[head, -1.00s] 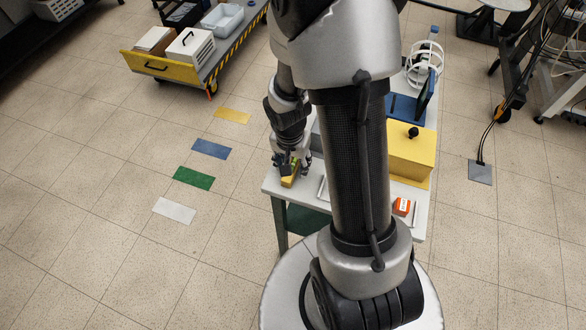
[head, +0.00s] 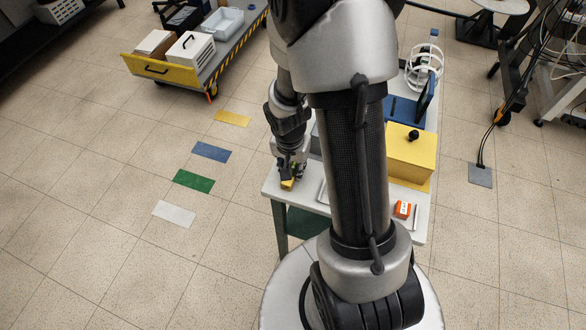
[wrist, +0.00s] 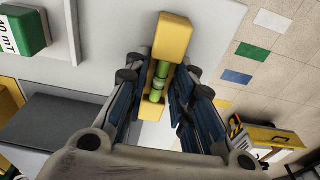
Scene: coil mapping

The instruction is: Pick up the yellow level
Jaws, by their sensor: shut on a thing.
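The yellow level (wrist: 173,38) shows in the wrist view between my gripper's two fingers, with a green vial at its middle. My gripper (wrist: 160,95) is shut on the level, with one finger on each side of it. In the head view, my gripper (head: 288,176) is at the left front of the white table (head: 330,205), and a yellow end of the level shows below the fingers. I cannot tell whether the level touches the tabletop. The arm hides part of the table.
A yellow box (head: 410,155) with a black knob and an orange box (head: 402,209) stand on the table. A yellow-edged cart (head: 190,62) stands at the back left. Coloured floor markers (head: 193,180) lie left of the table, with clear floor around them.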

